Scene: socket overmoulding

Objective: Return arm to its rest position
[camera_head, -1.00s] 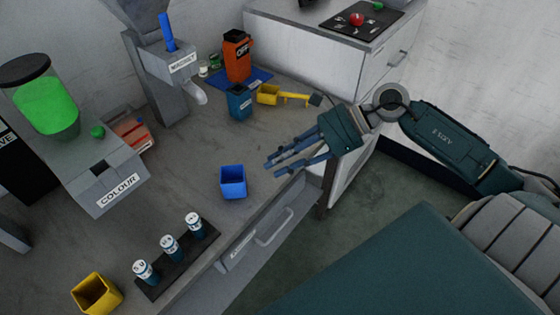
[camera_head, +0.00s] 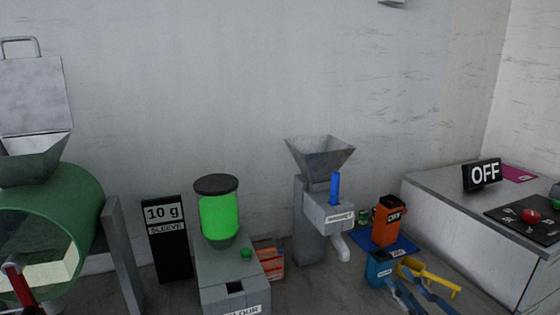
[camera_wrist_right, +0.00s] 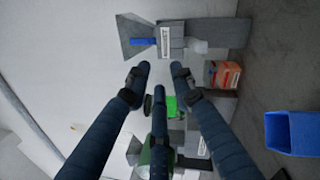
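My right gripper (camera_head: 410,290) shows at the bottom right of the head view, with its dark blue fingers in front of a yellow scoop (camera_head: 440,282) and near a small blue container (camera_head: 378,268). In the right wrist view the fingers of this gripper (camera_wrist_right: 160,74) are spread apart with nothing between them. I cannot tell whether they touch anything in the head view. The rest of the right arm is below the head view. My left gripper is in neither view.
A grey hopper machine (camera_head: 313,212) and a colour dispenser with green contents (camera_head: 220,214) stand along the wall. A white cabinet (camera_head: 455,232) is at right.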

